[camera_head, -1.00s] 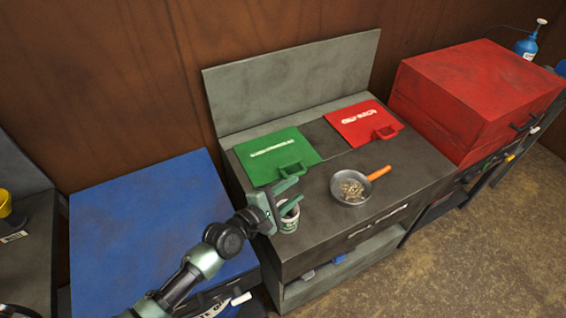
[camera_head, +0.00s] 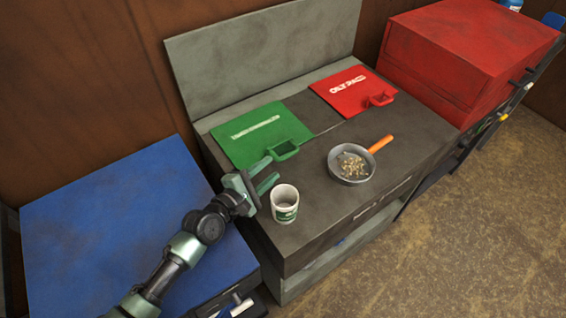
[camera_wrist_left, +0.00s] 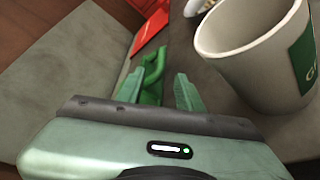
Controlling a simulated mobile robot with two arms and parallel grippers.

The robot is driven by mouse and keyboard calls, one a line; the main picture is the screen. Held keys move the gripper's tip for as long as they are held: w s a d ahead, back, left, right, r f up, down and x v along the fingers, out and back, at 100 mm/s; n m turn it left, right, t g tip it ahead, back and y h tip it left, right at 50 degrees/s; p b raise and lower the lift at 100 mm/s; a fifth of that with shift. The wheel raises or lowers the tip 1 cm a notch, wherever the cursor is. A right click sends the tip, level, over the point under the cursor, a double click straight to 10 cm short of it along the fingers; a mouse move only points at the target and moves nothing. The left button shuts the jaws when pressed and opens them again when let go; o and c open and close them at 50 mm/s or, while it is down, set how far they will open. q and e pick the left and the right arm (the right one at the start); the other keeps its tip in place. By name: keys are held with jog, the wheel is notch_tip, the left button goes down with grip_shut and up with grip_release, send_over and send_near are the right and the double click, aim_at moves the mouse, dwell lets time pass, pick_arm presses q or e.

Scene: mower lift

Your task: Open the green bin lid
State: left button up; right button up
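The green bin lid (camera_head: 258,136) lies flat and closed on the dark workbench, with its handle loop (camera_head: 286,151) at the front right corner. My left gripper (camera_head: 268,177) is open and empty, just in front of the lid's handle and left of the white cup. In the left wrist view the open fingers (camera_wrist_left: 158,90) point toward the green handle (camera_wrist_left: 152,72), which shows between and beyond them. I cannot tell whether they touch it. My right gripper is not in view.
A white cup (camera_head: 284,204) stands close to the right of my left gripper. A pan (camera_head: 350,164) with small pieces and an orange handle is further right. A red lid (camera_head: 346,92) lies behind it. A blue cabinet (camera_head: 110,225) is at left, a red box (camera_head: 470,55) at right.

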aim_at(281, 161)
pick_arm(q)
jog(key=x, duration=0.7)
jog(key=shift+w+d+f, duration=0.1)
jog(key=shift+w+d, duration=0.15)
jog(key=shift+w, duration=0.05)
grip_shut()
jog(key=shift+s, duration=0.1)
